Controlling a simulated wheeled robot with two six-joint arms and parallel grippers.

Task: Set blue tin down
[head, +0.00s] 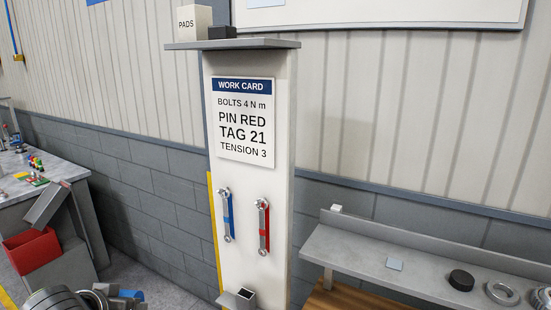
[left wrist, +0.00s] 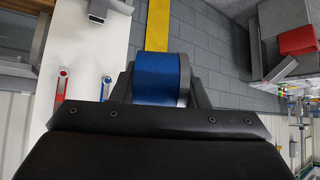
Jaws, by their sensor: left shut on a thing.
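A blue tin (left wrist: 158,78) sits between the fingers of my left gripper (left wrist: 160,88) in the left wrist view. The gripper is shut on it. In the head view, only a small blue part of the tin (head: 131,294) shows at the bottom left, beside my left gripper (head: 112,291). The tin is held in front of the floor and the grey block wall, left of the white work-card post (head: 282,190). My right gripper is not in view.
A blue wrench (head: 228,218) and a red wrench (head: 263,228) hang on the post. A red bin (head: 30,250) stands at left.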

